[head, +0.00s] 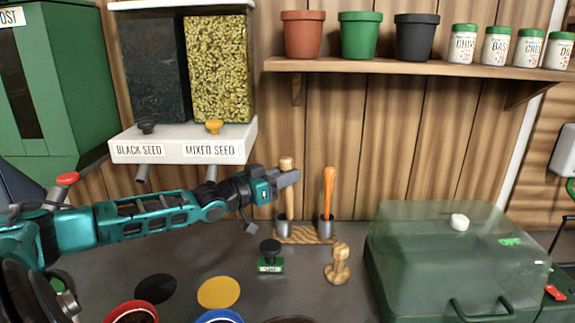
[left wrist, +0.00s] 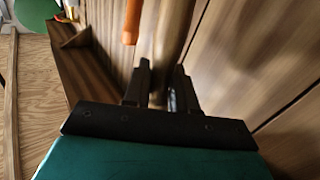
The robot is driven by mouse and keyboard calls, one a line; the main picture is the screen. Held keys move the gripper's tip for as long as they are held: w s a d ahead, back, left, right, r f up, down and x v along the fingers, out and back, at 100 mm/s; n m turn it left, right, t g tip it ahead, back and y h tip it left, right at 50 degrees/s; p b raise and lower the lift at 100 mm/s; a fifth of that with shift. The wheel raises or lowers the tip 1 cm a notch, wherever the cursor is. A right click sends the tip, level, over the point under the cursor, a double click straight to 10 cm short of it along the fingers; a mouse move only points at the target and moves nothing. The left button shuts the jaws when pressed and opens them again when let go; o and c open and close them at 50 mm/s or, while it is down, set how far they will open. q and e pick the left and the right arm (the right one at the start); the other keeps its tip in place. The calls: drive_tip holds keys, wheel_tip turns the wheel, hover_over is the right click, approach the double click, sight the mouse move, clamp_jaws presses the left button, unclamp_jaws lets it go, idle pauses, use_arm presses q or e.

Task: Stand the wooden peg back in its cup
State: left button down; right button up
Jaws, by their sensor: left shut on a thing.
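The wooden peg (head: 289,205) is light wood with a rounded head and stands nearly upright. My left gripper (head: 288,179) is shut on it just below the head. The peg's lower end meets the mouth of the left grey metal cup (head: 282,229); I cannot tell how deep it sits, or whether it is inside or just behind the rim. In the left wrist view the peg (left wrist: 174,30) runs up between the dark fingers (left wrist: 160,85). My right gripper is not in view.
An orange-handled tool (head: 329,190) stands in the right cup (head: 326,226), close beside the peg, on the same wooden base (head: 304,237). A stamp (head: 270,256) and a wooden knob piece (head: 338,264) stand in front. A green lidded box (head: 455,260) is at right. The seed dispenser (head: 185,145) hangs behind my arm.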

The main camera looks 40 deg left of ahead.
use_arm(q)
wheel_tip(320, 180, down, 5)
drive_tip(key=w+a+y+b, duration=0.1)
drive_tip(key=a+b, duration=0.2)
drive_tip(key=b, duration=0.2)
drive_tip(key=shift+f+n+b, duration=0.2)
drive_tip(key=shift+n+b, duration=0.1)
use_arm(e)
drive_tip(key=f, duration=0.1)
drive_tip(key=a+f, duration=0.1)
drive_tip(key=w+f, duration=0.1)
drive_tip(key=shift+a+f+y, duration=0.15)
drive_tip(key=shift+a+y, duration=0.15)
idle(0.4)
use_arm(q)
drive_tip(key=shift+c, duration=1.1)
unclamp_jaws()
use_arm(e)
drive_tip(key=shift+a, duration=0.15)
